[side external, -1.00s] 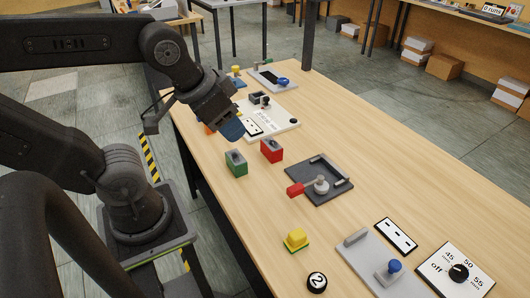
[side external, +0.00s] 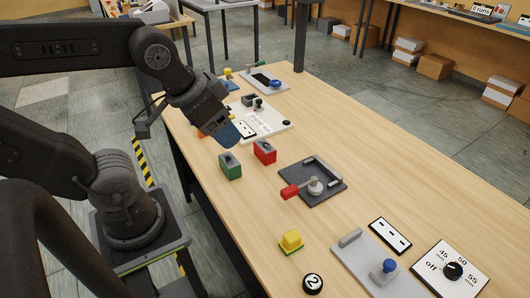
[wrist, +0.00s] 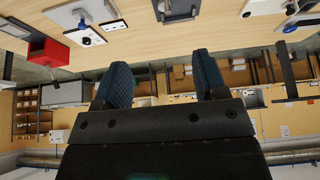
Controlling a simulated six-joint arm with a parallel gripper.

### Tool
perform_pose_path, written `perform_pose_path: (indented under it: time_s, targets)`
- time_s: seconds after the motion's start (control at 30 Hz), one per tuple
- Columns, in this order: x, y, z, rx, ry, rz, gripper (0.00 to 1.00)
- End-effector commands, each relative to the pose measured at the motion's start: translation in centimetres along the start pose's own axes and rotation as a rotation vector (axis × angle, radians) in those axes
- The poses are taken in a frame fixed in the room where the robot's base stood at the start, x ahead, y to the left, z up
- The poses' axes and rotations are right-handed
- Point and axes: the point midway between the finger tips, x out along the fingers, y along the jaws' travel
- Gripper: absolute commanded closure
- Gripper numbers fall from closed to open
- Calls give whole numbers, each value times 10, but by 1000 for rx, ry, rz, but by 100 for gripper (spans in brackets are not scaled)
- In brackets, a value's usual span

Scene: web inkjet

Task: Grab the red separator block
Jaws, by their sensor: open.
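The red separator block (side external: 265,152) stands upright on the wooden table in the side view, just right of a similar green block (side external: 230,166). My gripper (side external: 229,134) is above the table, behind and left of the red block, apart from it. In the wrist view my gripper (wrist: 163,75) has its two blue fingers spread wide with nothing between them. A red boxy shape (wrist: 48,52) shows at upper left there; I cannot tell if it is the block.
A dark plate (side external: 322,191) with a red-handled lever lies right of the red block. A white panel (side external: 272,122) lies behind it. A yellow-topped block (side external: 291,241), a black numbered disc (side external: 313,284), a grey plate (side external: 355,262) and a dial panel (side external: 469,262) lie nearer. Bare wood separates them.

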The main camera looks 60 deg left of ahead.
Motion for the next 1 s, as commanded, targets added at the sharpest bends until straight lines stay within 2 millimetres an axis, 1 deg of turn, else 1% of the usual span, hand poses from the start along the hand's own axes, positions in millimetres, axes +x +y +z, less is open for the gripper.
perform_pose_path:
  time_s: [0.03,0.1,0.37,0.47,0.57,0.7,0.77,0.87,0.9,0.97,1.0]
  targets:
    - [0,0,0,0,0,0,30]
    - [0,0,0,0,0,0,23]
    - [0,-1,-2,-10,-4,-2,23]
    - [4,-5,-12,-68,-25,-12,23]
    - [14,-15,-32,-189,-65,-33,23]
    - [38,-39,-69,-425,-136,-78,23]
    - [52,-51,-83,-530,-164,-100,23]
    - [78,-74,-103,-704,-209,-140,23]
    - [90,-85,-110,-773,-226,-157,23]
    - [108,-101,-119,-878,-251,-183,23]
    - [121,-112,-123,-947,-267,-202,23]
